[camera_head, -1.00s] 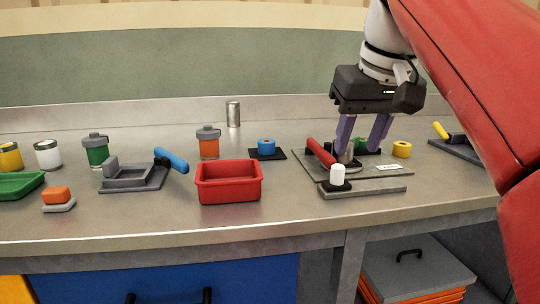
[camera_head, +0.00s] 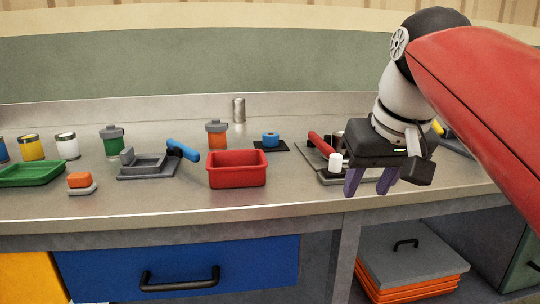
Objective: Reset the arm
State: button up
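My gripper (camera_head: 367,188) hangs at the front edge of the steel counter on the right, with its two purple fingers pointing down. The fingers stand apart and nothing shows between them. My gripper is in front of the grey plate device (camera_head: 318,157) with a red handle (camera_head: 322,143) and a white knob (camera_head: 335,162), and hides much of that device. My red and white arm reaches in from the upper right.
A red bin (camera_head: 237,181) stands left of the gripper. Further left are a grey fixture with a blue handle (camera_head: 183,151), an orange block (camera_head: 79,180), a green tray (camera_head: 30,184) and several jars. Below are a blue drawer (camera_head: 180,270) and a grey-lidded stack (camera_head: 412,263).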

jog(key=s+f, duration=0.5)
jog(key=f, duration=0.7)
jog(key=s+f+m, duration=0.1)
jog(key=s+f, duration=0.5)
jog(key=f, duration=0.6)
jog(key=shift+d+f+t+h, duration=0.25)
jog(key=shift+t+h, duration=0.15)
